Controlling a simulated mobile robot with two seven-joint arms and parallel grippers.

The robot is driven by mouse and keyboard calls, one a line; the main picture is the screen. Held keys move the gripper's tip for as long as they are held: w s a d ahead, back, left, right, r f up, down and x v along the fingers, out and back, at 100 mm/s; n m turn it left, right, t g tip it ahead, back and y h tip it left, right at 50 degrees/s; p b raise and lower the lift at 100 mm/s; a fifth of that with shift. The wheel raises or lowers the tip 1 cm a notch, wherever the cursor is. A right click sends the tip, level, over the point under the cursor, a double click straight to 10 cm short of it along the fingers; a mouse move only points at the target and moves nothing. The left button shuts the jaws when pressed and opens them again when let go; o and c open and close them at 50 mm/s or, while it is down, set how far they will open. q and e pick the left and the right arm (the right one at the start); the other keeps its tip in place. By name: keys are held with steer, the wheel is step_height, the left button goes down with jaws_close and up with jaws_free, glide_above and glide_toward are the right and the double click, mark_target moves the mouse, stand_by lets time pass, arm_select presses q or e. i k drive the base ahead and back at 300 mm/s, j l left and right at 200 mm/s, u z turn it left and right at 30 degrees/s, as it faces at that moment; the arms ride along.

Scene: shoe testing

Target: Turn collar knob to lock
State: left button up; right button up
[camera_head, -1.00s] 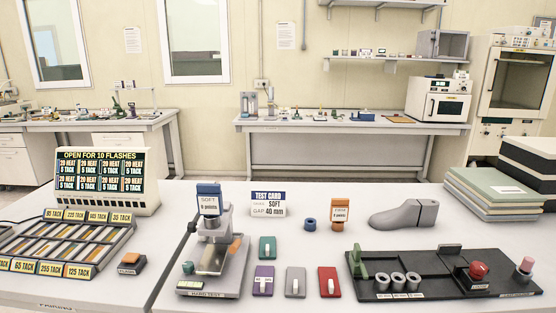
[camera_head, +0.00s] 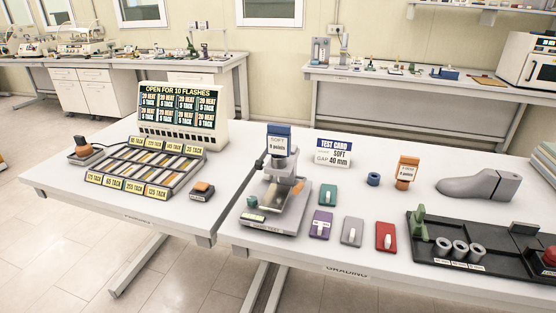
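The hard-test stand (camera_head: 270,222) is a grey device on the right-hand table, with a blue-topped label card above it reading SOFT and a points figure. A small green knob (camera_head: 252,201) sits at the left of its base, and an orange-brown part shows at its upper right. A red knob (camera_head: 550,256) is cut by the right edge, on a black tray (camera_head: 480,270). A small blue ring (camera_head: 374,179) stands on the table. I cannot tell which part is the collar knob or whether it is locked. Neither of my grippers shows in the head view.
Green, purple, grey and red switch plates (camera_head: 386,236) lie right of the stand. The test card (camera_head: 333,152), an orange block (camera_head: 406,172) and a grey shoe last (camera_head: 482,185) stand behind. A display box (camera_head: 183,118) and sample rack (camera_head: 146,168) fill the left table.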

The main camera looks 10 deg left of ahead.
mark_target(259, 164)
steer(key=i+j+z, duration=0.15)
steer(key=j+z, duration=0.15)
steer(key=j, duration=0.8)
steer(key=j+z, duration=0.25)
steer(key=j, duration=0.85)
steer(key=i, duration=0.05)
